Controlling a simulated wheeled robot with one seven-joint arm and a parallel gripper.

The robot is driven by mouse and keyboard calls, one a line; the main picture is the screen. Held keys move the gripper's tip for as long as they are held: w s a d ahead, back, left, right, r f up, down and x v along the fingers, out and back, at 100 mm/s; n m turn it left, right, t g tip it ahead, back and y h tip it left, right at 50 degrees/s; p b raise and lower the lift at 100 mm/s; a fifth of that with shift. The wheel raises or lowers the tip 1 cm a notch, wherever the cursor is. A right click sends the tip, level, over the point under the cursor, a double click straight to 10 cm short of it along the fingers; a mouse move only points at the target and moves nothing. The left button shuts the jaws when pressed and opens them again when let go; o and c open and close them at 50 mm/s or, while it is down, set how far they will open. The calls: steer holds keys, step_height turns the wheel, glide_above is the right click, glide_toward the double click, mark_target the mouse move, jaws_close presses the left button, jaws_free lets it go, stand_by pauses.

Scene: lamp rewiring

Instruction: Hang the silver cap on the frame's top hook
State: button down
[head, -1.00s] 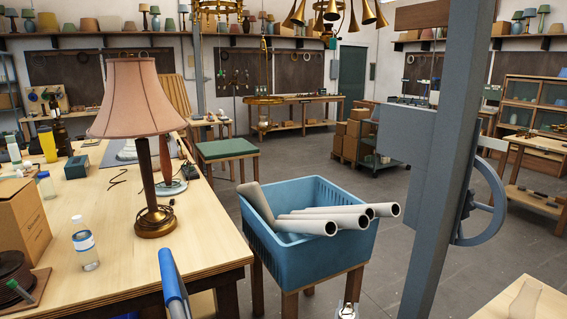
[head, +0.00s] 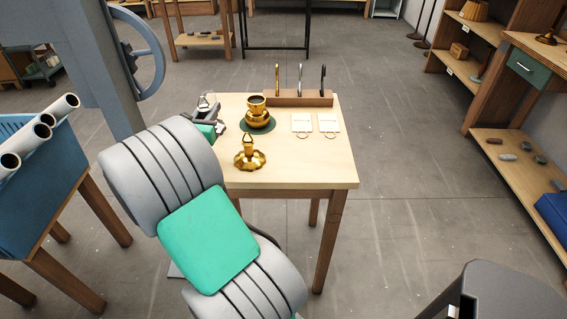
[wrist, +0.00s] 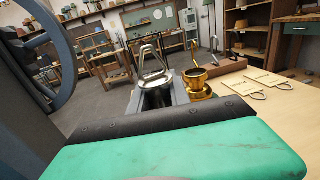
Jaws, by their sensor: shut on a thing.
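The silver cap (wrist: 157,82), shiny with a pointed wire loop on top, is upright between the fingers of my gripper (wrist: 158,96) in the wrist view. In the head view my gripper (head: 207,108) is shut on it at the left side of the small table, and the cap's loop just shows above the fingers. My arm hides part of the table there. A wooden rack with three upright hooks (head: 300,98), gold, silver and black, stands along the table's back edge. A dark frame (head: 277,47) stands on the floor beyond; I cannot tell which bears the top hook.
On the small table (head: 320,172) are a gold cap (head: 249,157) with a loop, a gold cup-shaped part (head: 257,112) on a green mat, and two cards (head: 302,123) with rings. A blue crate of tubes (head: 45,195) and a grey column (head: 98,55) stand left.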

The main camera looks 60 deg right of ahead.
steer(key=s+d+r+m+g, duration=0.2)
steer(key=s+d+g, duration=0.2)
steer(key=s+d, duration=0.3)
steer(key=shift+s+d+m+h, duration=0.3)
steer(key=shift+d+h, duration=0.1)
steer(key=shift+d, duration=0.7)
steer(key=s+f, duration=0.3)
steer(key=s, duration=0.1)
steer(key=s+f+b, duration=0.1)
steer(key=s+f, duration=0.2)
steer(key=s, duration=0.2)
steer(key=s+f, duration=0.4)
steer(key=shift+s+d+b, duration=0.3)
steer(key=shift+b, duration=0.1)
step_height(320, 180, down, 3)
steer(key=shift+s+r, duration=0.15)
steer(key=shift+r, duration=0.05)
steer(key=shift+f+b, duration=0.3)
steer(key=c, duration=1.2)
jaws_free()
steer(key=shift+f+b, duration=0.1)
steer(key=shift+b, duration=0.2)
